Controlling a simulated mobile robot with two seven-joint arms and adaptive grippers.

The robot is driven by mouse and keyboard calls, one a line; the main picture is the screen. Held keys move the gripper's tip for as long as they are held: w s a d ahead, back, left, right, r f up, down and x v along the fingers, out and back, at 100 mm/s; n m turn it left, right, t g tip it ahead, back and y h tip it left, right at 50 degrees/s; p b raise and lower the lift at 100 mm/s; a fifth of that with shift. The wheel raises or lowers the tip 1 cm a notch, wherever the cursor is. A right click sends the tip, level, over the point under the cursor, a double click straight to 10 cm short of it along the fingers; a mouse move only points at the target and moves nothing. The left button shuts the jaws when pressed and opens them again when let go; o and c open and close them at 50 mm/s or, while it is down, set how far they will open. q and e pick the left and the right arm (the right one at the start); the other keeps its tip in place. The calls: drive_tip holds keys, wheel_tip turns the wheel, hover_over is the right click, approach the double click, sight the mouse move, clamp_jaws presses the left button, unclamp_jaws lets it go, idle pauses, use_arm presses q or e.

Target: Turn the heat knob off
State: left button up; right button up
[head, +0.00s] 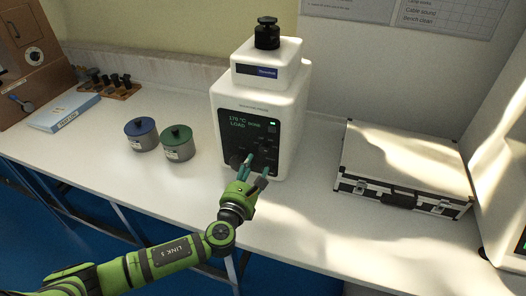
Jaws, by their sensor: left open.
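A white tester (289,93) stands on the bench with a dark front panel (232,141). Its lit display (238,122) reads about 170 °C and LOAD, with a small green light beside it. A dark round shape, apparently a knob (235,161), shows low on the panel, left of my fingers. Which control is the heat knob I cannot tell. My left gripper (256,168) is open and empty, its green fingers up at the lower panel. The fingers hide part of the panel, and contact cannot be made out. My right gripper is out of view.
A blue-lidded pot (142,136) and a green-lidded pot (178,146) stand left of the tester. A silver case (404,169) lies to the right. A blue book (64,114) and a wooden rack (118,87) are farther left. The front bench edge is mostly clear.

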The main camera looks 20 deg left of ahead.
sight(263, 149)
use_arm(q)
drive_tip(key=shift+m+h, duration=0.3)
drive_tip(key=shift+m, duration=0.5)
drive_tip(key=shift+w+d+r, duration=0.1)
drive_tip(key=shift+w, duration=1.75)
drive_tip(key=shift+w+d+r, duration=0.1)
drive_tip(key=shift+w, duration=1.75)
clamp_jaws()
